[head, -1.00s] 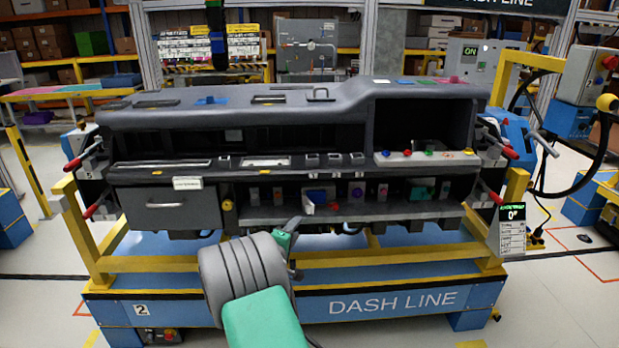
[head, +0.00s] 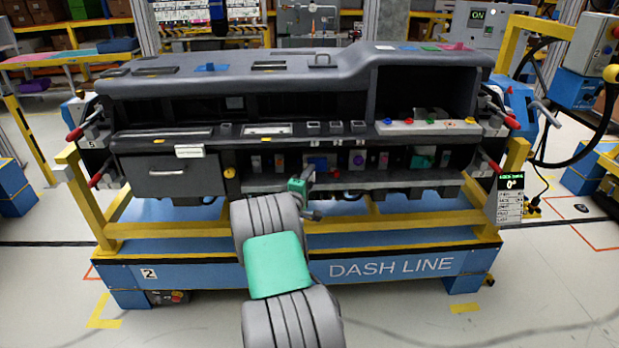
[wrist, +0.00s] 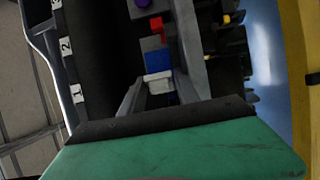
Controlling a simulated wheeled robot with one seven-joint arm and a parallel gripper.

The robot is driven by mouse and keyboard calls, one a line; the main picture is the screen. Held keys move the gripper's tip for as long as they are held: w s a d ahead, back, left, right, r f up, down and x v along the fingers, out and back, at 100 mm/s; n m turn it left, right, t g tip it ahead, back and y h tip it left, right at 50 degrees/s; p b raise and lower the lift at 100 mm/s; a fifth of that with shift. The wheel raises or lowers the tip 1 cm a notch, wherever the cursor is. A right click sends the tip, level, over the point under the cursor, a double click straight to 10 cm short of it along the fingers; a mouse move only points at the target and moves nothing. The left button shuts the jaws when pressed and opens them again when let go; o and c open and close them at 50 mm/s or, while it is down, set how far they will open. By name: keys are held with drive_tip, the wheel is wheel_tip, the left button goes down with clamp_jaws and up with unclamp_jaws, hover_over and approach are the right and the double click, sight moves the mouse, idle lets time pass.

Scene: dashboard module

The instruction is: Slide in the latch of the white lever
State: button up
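The white lever (wrist: 160,88) shows in the wrist view in front of a blue connector block (wrist: 157,60). My gripper (wrist: 161,92) has its two grey fingers apart, one on each side of the white lever. I cannot tell whether they touch it. In the head view my gripper (head: 310,180) reaches to the front of the lower shelf, just before the blue block (head: 318,163). The white lever is hidden there behind my gripper, and its latch cannot be made out.
A red connector (wrist: 156,24) and a purple one (head: 357,159) sit farther along the lower shelf (head: 400,181). The shelf's front edge runs close beside my fingers. A closed drawer (head: 172,176) is at the left. A yellow rail (head: 400,228) crosses below.

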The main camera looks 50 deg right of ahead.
clamp_jaws()
drive_tip(key=b, duration=0.1)
drive_tip(key=g+b, duration=0.1)
drive_tip(key=shift+w+a+f+m+b, duration=0.2)
drive_tip(key=shift+w+f+m+b, duration=0.1)
drive_tip(key=shift+f+b, duration=0.1)
drive_tip(key=m+g+b, duration=0.1)
drive_tip(key=g+b, duration=0.1)
drive_tip(key=m+g+b, duration=0.1)
drive_tip(key=g+b, duration=0.1)
drive_tip(key=w+a+r+m+g+b, duration=0.1)
drive_tip(key=m+g, duration=0.1)
drive_tip(key=shift+w+a+h+b, duration=0.1)
drive_tip(key=shift+h+b, duration=0.3)
drive_tip(key=shift+o, duration=1)
unclamp_jaws()
drive_tip(key=shift+f, duration=0.1)
